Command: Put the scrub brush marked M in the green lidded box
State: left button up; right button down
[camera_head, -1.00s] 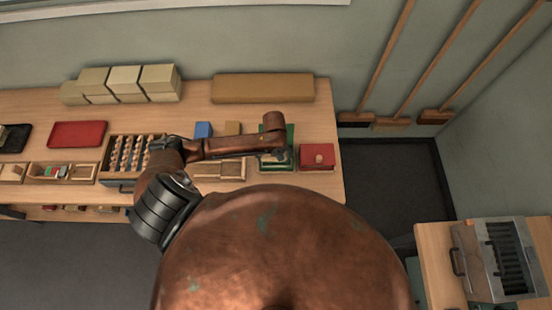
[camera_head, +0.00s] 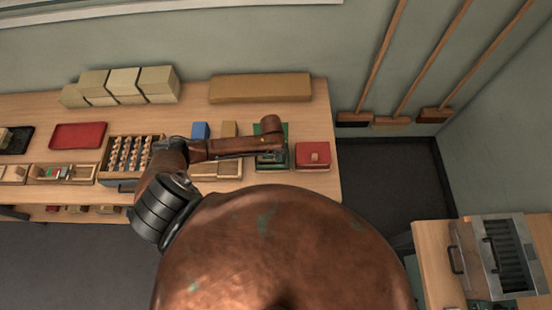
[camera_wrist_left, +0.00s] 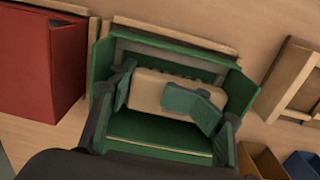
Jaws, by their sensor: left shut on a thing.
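The green box (camera_head: 286,150) stands at the right part of the bench, with my left wrist over it. In the left wrist view its top is open and its green walls (camera_wrist_left: 160,136) surround my left gripper (camera_wrist_left: 163,92). A tan brush block (camera_wrist_left: 158,80) with a row of dark dots lies between the fingertips, inside the outline of the box. The gripper is shut on this scrub brush. I cannot read a mark on it, and one finger covers part of it. I cannot tell whether the brush touches the box floor. My right gripper is not in view.
A red box (camera_head: 313,157) stands close to the right of the green box. A slotted rack (camera_head: 128,155), a blue block (camera_head: 200,130) and a red mat (camera_head: 78,136) are to the left. Pale blocks (camera_head: 120,86) and a long tan block (camera_head: 260,88) line the back.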

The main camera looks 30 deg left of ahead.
pick_arm(q)
jog(key=o, duration=0.3)
jog(key=shift+s+a+f, duration=0.2)
jog(key=shift+a+f, duration=0.1)
jog(key=shift+a, duration=0.35)
jog(key=shift+s+a+f, duration=0.2)
jog(key=shift+a+f, duration=0.1)
jog(key=shift+a, duration=0.3)
jog(key=o, duration=0.3)
jog(key=shift+w, duration=0.1)
jog(key=shift+o, duration=0.8)
jog(key=shift+d+r, duration=0.2)
jog(key=shift+d, duration=0.1)
jog(key=shift+o, duration=0.9)
jog(key=shift+d, duration=0.25)
jog(key=o, duration=0.3)
jog(key=shift+w, duration=0.1)
jog(key=o, duration=0.5)
jog(key=shift+w+d+r, duration=0.15)
jog(key=shift+d, duration=0.1)
jog(key=shift+o, duration=0.2)
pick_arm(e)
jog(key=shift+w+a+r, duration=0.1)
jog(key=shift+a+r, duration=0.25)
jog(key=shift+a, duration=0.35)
pick_arm(q)
jog(key=shift+w+d+r, duration=0.1)
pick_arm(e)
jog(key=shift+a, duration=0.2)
